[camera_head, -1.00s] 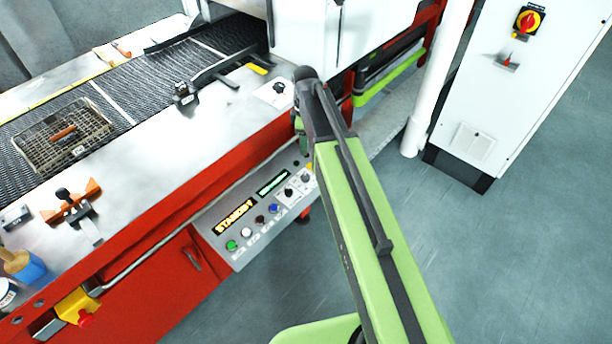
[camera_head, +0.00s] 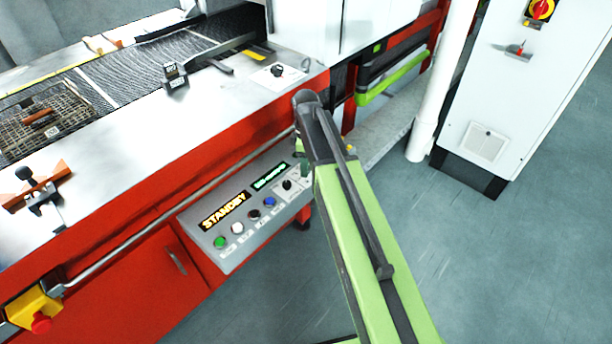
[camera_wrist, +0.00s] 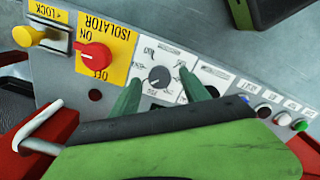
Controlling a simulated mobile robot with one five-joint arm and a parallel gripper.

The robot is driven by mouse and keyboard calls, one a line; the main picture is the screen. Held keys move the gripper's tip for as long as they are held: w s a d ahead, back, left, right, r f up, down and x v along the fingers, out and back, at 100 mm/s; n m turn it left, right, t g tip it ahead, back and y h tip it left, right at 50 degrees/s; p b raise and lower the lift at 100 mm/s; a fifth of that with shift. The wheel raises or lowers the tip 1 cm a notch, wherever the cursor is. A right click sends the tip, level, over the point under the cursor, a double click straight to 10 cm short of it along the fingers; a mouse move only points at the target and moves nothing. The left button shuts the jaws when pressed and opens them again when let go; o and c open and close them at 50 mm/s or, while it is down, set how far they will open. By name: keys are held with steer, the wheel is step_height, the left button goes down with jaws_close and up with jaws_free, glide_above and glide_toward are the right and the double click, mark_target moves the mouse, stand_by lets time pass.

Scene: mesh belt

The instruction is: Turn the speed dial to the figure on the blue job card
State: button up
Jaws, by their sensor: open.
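In the wrist view, a round dark dial (camera_wrist: 159,78) with a pale pointer sits on a white scale plate on the grey panel. Its lettering is upside down and too small to read, so I cannot tell if it is the speed dial. My gripper (camera_wrist: 160,73) is open, with one green finger on each side of this dial; I cannot tell whether they touch it. Another dark knob partly shows behind the right finger. In the head view, my arm hides most of the gripper and this part of the panel. I see no blue job card.
A red isolator switch (camera_wrist: 95,56) on a yellow plate is left of the fingers. The panel (camera_head: 226,262) carries an amber STANDBY display (camera_head: 224,211), a green display (camera_head: 271,176), and several buttons. A rail runs above it. A white cabinet (camera_head: 515,110) stands right; floor between is clear.

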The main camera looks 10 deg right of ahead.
steer(key=shift+f, duration=0.5)
steer(key=shift+r, duration=0.15)
jaws_close()
steer(key=shift+m, duration=0.4)
steer(key=m, duration=0.3)
steer(key=shift+m, duration=0.4)
steer(key=shift+s+m, duration=0.1)
steer(key=shift+m, duration=1.9)
